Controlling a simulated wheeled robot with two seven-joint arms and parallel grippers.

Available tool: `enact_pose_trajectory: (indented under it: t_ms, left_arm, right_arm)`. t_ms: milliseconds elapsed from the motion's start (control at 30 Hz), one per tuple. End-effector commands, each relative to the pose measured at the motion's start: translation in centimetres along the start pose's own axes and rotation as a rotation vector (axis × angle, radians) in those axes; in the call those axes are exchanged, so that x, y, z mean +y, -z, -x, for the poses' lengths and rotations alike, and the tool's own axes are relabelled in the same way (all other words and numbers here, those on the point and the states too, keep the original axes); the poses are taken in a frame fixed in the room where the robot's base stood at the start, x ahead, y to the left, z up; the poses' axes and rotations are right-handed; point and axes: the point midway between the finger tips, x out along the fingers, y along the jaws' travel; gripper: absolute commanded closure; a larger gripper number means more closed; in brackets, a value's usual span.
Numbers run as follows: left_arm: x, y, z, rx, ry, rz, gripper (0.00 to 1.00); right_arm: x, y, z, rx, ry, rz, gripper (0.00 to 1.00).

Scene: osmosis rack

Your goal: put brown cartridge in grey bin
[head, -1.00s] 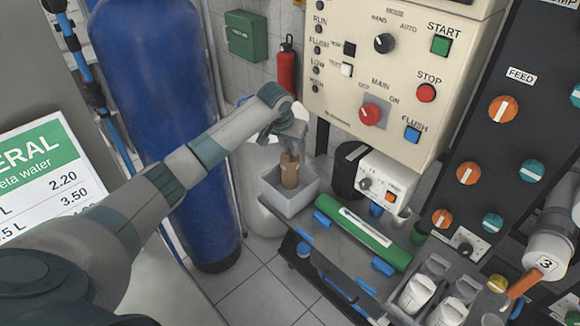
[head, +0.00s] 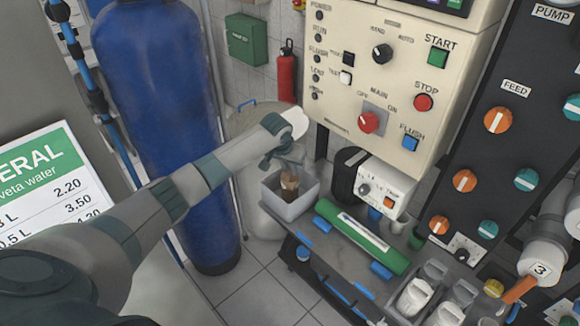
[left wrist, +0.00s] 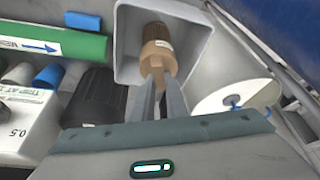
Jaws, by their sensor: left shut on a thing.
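The brown cartridge (head: 289,185) is upright in the head view, with its lower part inside the grey bin (head: 312,196). In the left wrist view the cartridge (left wrist: 157,55) shows a tan end near my fingers and a darker brown far end, within the walls of the bin (left wrist: 127,40). My left gripper (head: 287,164) is above the bin, shut on the cartridge's upper end. Its two fingers (left wrist: 160,88) also show in the left wrist view. Whether the cartridge touches the bin floor I cannot tell.
A green cylinder (head: 360,238) lies on the bench to the right of the bin. A black cylinder (head: 348,172) and a small white device (head: 382,188) stand behind it. The tall blue tank (head: 165,120) and a white tank (head: 245,185) are at the left. The control panel (head: 400,80) rises at the back.

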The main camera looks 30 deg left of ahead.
Motion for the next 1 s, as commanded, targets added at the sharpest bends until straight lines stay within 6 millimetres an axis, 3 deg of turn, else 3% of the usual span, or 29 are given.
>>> enact_pose_trajectory:
  t_ms: [367, 400, 467, 1000]
  left_arm:
    - [0.0, -0.1, -0.3, 0.000, -0.001, 0.001, 1.00]
    - [0.0, -0.1, -0.3, 0.000, 0.000, 0.000, 0.81]
    - [0.0, -0.1, -0.3, 0.000, 0.000, 0.000, 0.69]
    - [0.0, 0.1, 0.7, 0.002, -0.001, 0.000, 0.69]
  right_arm:
    - [-0.1, 0.0, 0.0, 0.000, 0.001, -0.001, 0.69]
    - [-0.2, 0.0, 0.0, 0.000, 0.002, -0.001, 0.69]
    - [-0.3, 0.0, 0.0, 0.000, 0.003, -0.001, 0.69]
    - [-0.5, 0.1, -0.3, 0.001, 0.005, -0.002, 0.69]
